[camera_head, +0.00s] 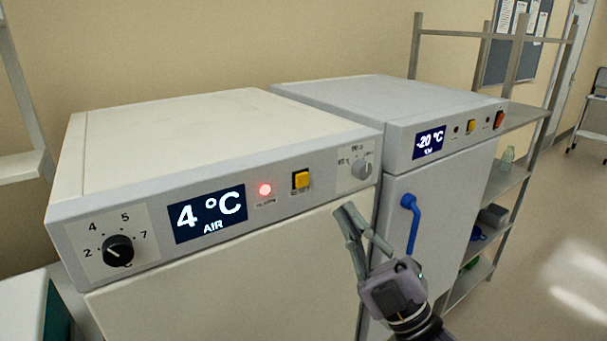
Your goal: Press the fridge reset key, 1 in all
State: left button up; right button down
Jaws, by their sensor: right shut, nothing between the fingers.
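The fridge (210,130) is the left, cream-coloured unit, with a grey control panel along its top front edge. Its display (209,211) reads 4 °C AIR. A yellow square key (301,180) sits on the panel, right of a lit red alarm lamp (265,189). A black dial (118,250) is at the panel's left end and a small grey knob (362,169) at its right end. My right gripper (350,212) is shut and empty, in front of the fridge's right side, below and right of the yellow key and apart from it. My left gripper is not in view.
A freezer (400,105) reading -20 °C stands to the right, with its own yellow key (471,126), an orange-red switch (499,119) and a blue door handle (409,215). A metal shelf rack (519,116) stands beyond it. Open floor (545,250) lies at the right.

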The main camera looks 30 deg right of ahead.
aim_at(302, 180)
jog(key=shift+s, duration=0.15)
jog(key=w, duration=0.9)
jog(key=shift+a+p, duration=0.35)
jog(key=shift+a, duration=0.05)
dwell(1.2)
jog(key=shift+w, duration=0.4)
jog(key=shift+w, duration=0.45)
dwell(0.6)
jog(key=shift+s, duration=0.9)
